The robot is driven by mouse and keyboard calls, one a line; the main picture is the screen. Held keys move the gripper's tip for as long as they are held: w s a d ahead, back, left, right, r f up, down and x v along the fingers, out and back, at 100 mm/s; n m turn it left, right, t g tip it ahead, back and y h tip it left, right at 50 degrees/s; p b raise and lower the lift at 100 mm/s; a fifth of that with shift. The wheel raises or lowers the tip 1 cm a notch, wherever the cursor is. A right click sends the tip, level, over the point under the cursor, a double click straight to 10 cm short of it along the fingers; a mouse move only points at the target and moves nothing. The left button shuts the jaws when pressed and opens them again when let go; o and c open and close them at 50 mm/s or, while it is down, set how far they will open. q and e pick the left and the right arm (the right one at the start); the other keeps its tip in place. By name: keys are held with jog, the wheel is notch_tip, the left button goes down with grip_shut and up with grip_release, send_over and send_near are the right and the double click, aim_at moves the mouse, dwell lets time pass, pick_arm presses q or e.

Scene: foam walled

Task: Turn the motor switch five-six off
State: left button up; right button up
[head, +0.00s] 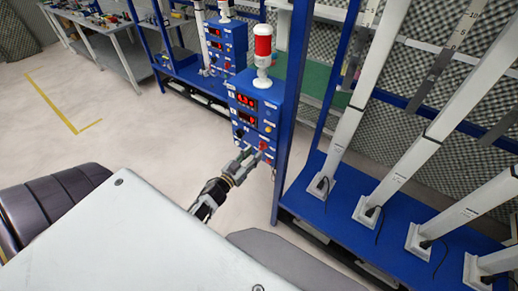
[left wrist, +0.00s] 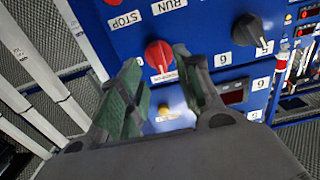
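A blue control box (head: 254,112) with red digit displays stands on the blue frame. A red rotary switch (head: 263,146) sits low on its face; it also shows in the left wrist view (left wrist: 159,56). My left gripper (head: 251,153) is at this switch. In the left wrist view its fingers (left wrist: 160,62) are apart, one on each side of the red switch; I cannot tell whether they touch it. A black knob (left wrist: 249,29) sits beside it, near labels reading 6. STOP and RUN labels (left wrist: 168,6) are by the red switch. My right gripper is out of view.
A similar blue box (head: 226,45) is behind. White slanted columns (head: 420,140) rise from a blue shelf (head: 338,224) at right. The floor (head: 80,115) at left is clear.

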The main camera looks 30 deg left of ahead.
aim_at(260, 148)
pick_arm(q)
jog(key=shift+w+d, duration=0.2)
jog(key=shift+w, duration=2.1)
grip_shut()
